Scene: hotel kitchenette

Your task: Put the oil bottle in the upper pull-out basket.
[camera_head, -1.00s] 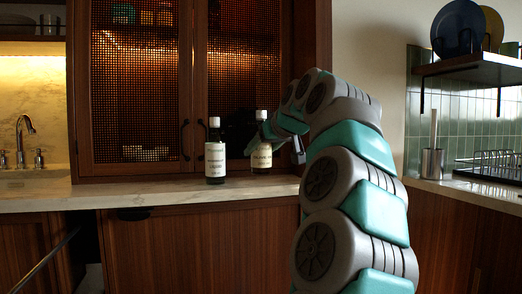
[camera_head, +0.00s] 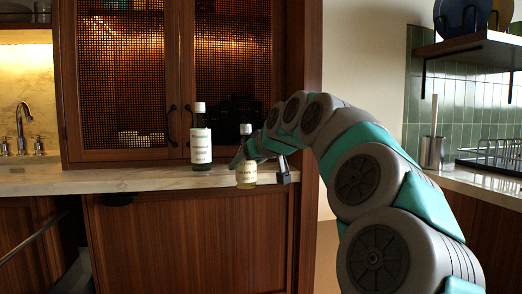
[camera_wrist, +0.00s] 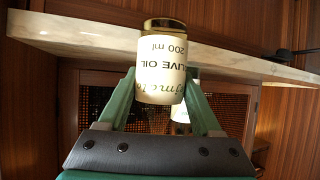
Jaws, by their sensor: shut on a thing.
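The upper pull-out basket cannot be made out clearly. A dark opening (camera_head: 72,238) with a thin metal bar shows below the counter at left.
A second, dark bottle (camera_head: 200,148) with a white label stands on the counter (camera_head: 130,181), left of the held one. A mesh-door cabinet (camera_head: 122,90) stands behind.

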